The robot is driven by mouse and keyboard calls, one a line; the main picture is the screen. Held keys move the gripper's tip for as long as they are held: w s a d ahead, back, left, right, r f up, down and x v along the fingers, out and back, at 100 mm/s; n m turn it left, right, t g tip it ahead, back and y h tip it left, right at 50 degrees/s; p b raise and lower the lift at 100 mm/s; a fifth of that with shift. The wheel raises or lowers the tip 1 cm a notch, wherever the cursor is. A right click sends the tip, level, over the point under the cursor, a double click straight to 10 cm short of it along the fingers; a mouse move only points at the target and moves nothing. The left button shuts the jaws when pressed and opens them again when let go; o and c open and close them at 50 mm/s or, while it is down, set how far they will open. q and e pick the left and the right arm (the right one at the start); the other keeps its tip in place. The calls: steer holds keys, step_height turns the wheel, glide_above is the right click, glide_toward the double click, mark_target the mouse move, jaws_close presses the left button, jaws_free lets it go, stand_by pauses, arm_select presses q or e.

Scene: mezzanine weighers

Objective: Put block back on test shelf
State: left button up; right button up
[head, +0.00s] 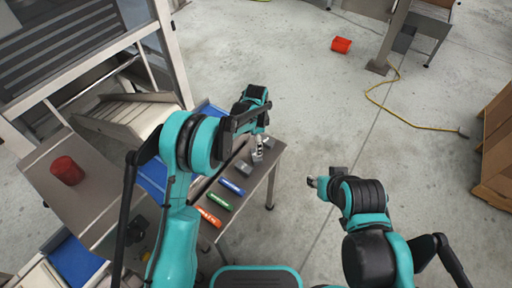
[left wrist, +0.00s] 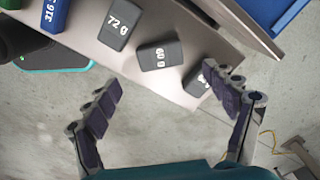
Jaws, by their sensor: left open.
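Three dark grey blocks lie on a narrow metal shelf (left wrist: 200,30): one marked 72 g (left wrist: 117,25), a middle block (left wrist: 162,56) with its number upside down, and a third block (left wrist: 203,78) at the edge, partly hidden by a finger. My left gripper (left wrist: 163,84) is open, with its fingertips near the middle and third blocks and nothing held. In the head view this gripper (head: 258,152) is over the far end of the shelf. My right gripper (head: 313,182) is off to the right over the floor; its jaws are too small to read. Which block the task means cannot be told.
Blue (head: 232,187), green (head: 218,201) and orange (head: 209,217) blocks lie along the near part of the shelf. A red cup (head: 67,170) stands on the metal surface at left. A red bin (head: 341,45) and yellow cable (head: 400,115) are on the open floor.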

arm_select(q)
steer(key=s+a+r+n+t, duration=0.2)
steer(key=s+a+r+n, duration=0.3)
steer(key=r, duration=0.5)
steer(key=s+a+r+n+t, duration=0.1)
steer(key=s+a+r+n, duration=0.2)
steer(key=s+a+r, duration=0.6)
steer(key=s+a+r+n+t, duration=0.1)
steer(key=s+a+n+t, duration=0.1)
steer(key=s+n, duration=0.2)
steer(key=s+a+r+n+t, duration=0.1)
steer(key=s+n+t, duration=0.1)
steer(key=s, duration=0.8)
steer(key=shift+a+n+p, duration=0.35)
steer(key=shift+n+p, duration=0.1)
steer(key=shift+n, duration=0.45)
